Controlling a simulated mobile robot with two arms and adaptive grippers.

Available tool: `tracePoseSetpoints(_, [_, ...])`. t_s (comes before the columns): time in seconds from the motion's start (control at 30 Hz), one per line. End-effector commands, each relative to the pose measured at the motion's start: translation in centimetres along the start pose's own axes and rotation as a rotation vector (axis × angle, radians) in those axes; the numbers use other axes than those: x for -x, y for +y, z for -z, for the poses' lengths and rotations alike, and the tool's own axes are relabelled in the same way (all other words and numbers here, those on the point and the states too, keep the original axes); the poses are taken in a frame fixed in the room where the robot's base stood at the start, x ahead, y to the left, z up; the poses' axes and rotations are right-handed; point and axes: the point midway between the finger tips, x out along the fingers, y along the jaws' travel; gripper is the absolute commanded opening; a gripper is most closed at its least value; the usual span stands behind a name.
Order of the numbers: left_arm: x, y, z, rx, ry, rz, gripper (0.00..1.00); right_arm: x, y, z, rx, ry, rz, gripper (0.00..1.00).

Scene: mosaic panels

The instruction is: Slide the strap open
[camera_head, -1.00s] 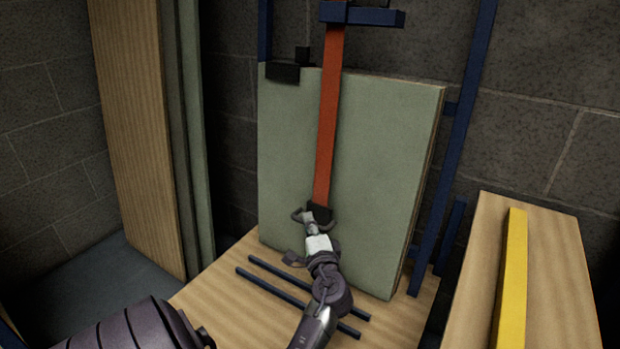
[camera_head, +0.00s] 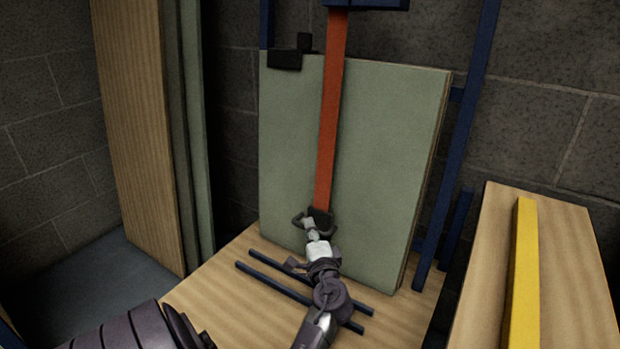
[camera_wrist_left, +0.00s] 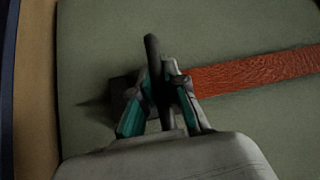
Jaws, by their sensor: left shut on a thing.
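The red-orange strap (camera_head: 329,120) runs down the front of a pale green panel (camera_head: 385,170) from a blue crossbar (camera_head: 365,3) at the top. Its lower end has a dark end piece (camera_head: 321,217) near the panel's lower part. My left gripper (camera_head: 312,224) is at that end. In the left wrist view, my gripper's teal-padded fingers (camera_wrist_left: 160,95) are shut on a dark bar (camera_wrist_left: 151,55) at the strap's end, and the strap (camera_wrist_left: 255,73) stretches away to the right. My right gripper is not in view.
The panel leans above a wooden base (camera_head: 215,280) with dark blue rails (camera_head: 275,283). A black bracket (camera_head: 287,59) sits at its upper left corner. Tall boards (camera_head: 140,130) stand at left. A wooden board with a yellow bar (camera_head: 524,270) is at right.

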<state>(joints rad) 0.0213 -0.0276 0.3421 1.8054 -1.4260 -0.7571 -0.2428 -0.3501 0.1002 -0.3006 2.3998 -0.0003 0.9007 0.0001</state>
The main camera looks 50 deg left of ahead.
Motion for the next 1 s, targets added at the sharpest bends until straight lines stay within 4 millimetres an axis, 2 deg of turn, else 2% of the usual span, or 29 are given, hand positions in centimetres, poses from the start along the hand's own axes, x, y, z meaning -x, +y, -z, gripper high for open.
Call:
tracePoseSetpoints(0.07, [0.2, 0.7, -0.1, -0.003, -0.001, -0.013, 0.0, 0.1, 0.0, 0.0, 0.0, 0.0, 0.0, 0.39])
tracePoseSetpoints(0.1, [0.2, 0.7, -0.1, -0.004, -0.001, -0.013, 0.14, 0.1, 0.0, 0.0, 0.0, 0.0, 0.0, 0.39])
tracePoseSetpoints(0.27, [0.2, 0.6, -0.1, -0.003, -0.001, -0.012, 0.39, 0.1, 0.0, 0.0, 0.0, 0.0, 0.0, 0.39])
tracePoseSetpoints(0.53, [0.1, 0.4, -0.1, -0.002, -0.001, -0.008, 0.39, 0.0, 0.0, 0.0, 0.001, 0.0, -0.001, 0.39])
tracePoseSetpoints(0.63, [0.7, 0.4, 0.0, -0.002, 0.0, -0.008, 0.39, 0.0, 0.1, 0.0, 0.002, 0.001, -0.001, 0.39])
tracePoseSetpoints(1.0, [6.5, 0.5, 0.0, -0.003, 0.0, -0.011, 0.39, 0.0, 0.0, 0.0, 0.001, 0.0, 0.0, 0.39])
